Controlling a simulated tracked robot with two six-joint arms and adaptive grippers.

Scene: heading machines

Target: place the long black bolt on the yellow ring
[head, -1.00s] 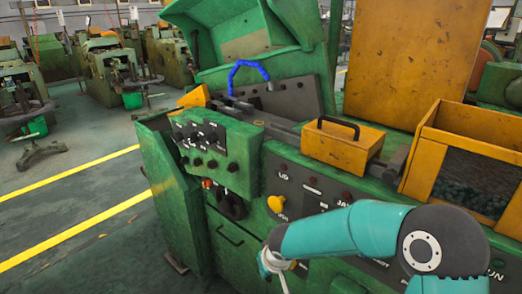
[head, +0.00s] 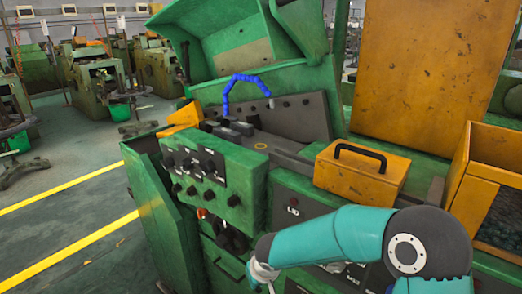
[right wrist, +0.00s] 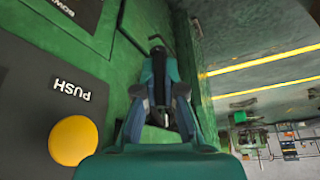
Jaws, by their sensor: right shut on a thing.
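The yellow ring (head: 261,146) is a small flat ring on the dark grey bed of the green machine, in the middle of the head view. My right gripper (head: 262,275) is low in the head view, in front of the machine and below the ring, well apart from it. In the right wrist view my right gripper (right wrist: 160,98) is shut on a dark, long thing, which looks like the long black bolt (right wrist: 158,65). The fingers partly hide it, and the head view does not show it clearly. My left gripper is not in view.
A green control box with knobs (head: 208,178) stands left of the ring. A blue jointed hose (head: 240,80) arches behind it. A yellow box with a black handle (head: 360,170) sits to the right. A yellow push button (right wrist: 73,140) is on the machine front.

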